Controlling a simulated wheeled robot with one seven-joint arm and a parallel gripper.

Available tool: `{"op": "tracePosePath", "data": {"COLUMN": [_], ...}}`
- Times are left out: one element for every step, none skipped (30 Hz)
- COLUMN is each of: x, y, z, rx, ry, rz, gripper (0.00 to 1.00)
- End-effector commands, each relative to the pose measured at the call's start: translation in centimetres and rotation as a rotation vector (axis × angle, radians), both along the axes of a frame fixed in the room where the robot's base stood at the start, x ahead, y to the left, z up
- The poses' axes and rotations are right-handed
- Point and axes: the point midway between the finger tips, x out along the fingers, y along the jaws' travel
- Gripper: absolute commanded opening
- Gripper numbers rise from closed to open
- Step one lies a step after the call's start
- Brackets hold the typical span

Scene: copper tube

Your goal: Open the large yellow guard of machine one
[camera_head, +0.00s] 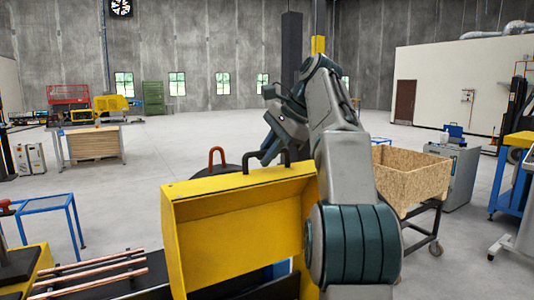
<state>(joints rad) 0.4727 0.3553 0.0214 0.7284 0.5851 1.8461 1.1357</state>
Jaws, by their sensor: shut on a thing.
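The large yellow guard (235,228) stands raised in the lower middle, its hollow inner side facing me. A black bar handle (287,157) is on its top edge. My gripper (266,153) is at this handle and shut on it. The fingertips are small and dark against the handle, so their exact hold is hard to see. My arm covers the guard's right side.
Copper tubes (95,273) lie on the machine at lower left, near a blue stand (47,212). An orange hooked handle (217,151) shows behind the guard. A chipboard crate (410,178) on a cart stands at right. The floor behind is mostly clear.

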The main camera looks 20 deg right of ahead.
Motion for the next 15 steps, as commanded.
{"op": "tracePosePath", "data": {"x": [0.09, 0.10, 0.09, 0.09, 0.09, 0.07, 0.07, 0.07, 0.06, 0.06, 0.06, 0.06, 0.05, 0.05, 0.03], "y": [0.04, 0.02, 0.01, -0.01, -0.03, -0.05, -0.07, -0.08, -0.09, -0.09, -0.10, -0.11, -0.12, -0.13, -0.17], "z": [-0.38, -0.39, -0.38, -0.36, -0.35, -0.34, -0.33, -0.32, -0.31, -0.30, -0.29, -0.27, -0.26, -0.23, -0.16], "rx": [0.004, 0.004, 0.004, 0.004, 0.003, 0.004, 0.003, 0.003, 0.003, 0.002, 0.002, 0.003, 0.002, 0.002, 0.002], "ry": [0.008, 0.008, 0.008, 0.008, 0.008, 0.007, 0.007, 0.007, 0.006, 0.006, 0.006, 0.005, 0.005, 0.005, 0.004], "rz": [0.005, 0.005, 0.005, 0.003, 0.003, 0.003, 0.002, 0.001, 0.001, 0.001, 0.001, 0.000, 0.000, 0.000, -0.001], "gripper": [0.00, 0.18, 0.29, 0.34, 0.34, 0.34, 0.34, 0.34, 0.34, 0.34, 0.34, 0.34, 0.34, 0.34, 0.34]}}
